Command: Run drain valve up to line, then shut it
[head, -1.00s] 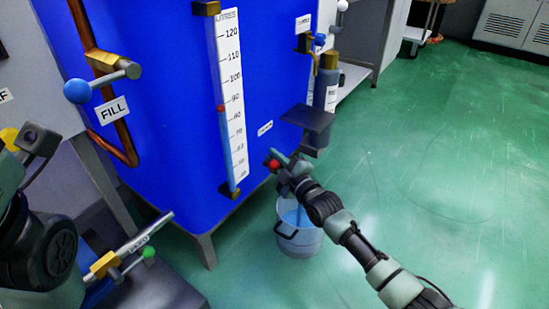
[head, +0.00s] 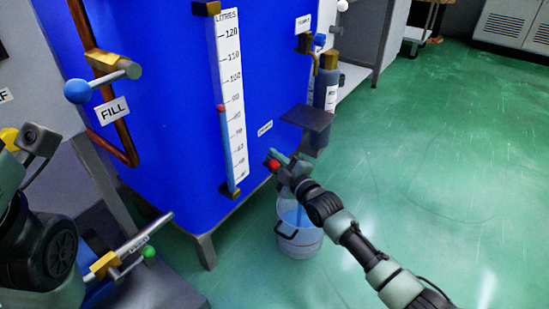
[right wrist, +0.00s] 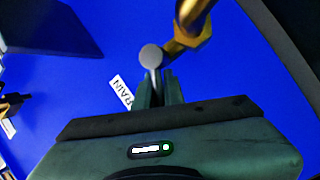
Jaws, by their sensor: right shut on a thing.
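The drain valve shows as a red knob (head: 271,164) low at the tank's right corner. My right gripper (head: 285,167) is at the valve, shut on its lever. In the right wrist view the lever's round grey end (right wrist: 151,57) stands between my right fingers (right wrist: 158,90), beside a brass fitting (right wrist: 190,38) and the drain label (right wrist: 122,92). The sight gauge (head: 238,130) is marked in litres; its tube is bluish up to about a red mark (head: 220,107) between 80 and 90. A clear bucket (head: 299,243) holding bluish water stands below the valve. My left gripper is out of view.
The blue tank (head: 170,100) fills the left. A fill valve with a blue knob (head: 77,91) is on its front. A dark shelf plate (head: 307,118) juts out above my right gripper. A bar with a green knob (head: 149,252) is at lower left. The green floor (head: 430,150) at right is clear.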

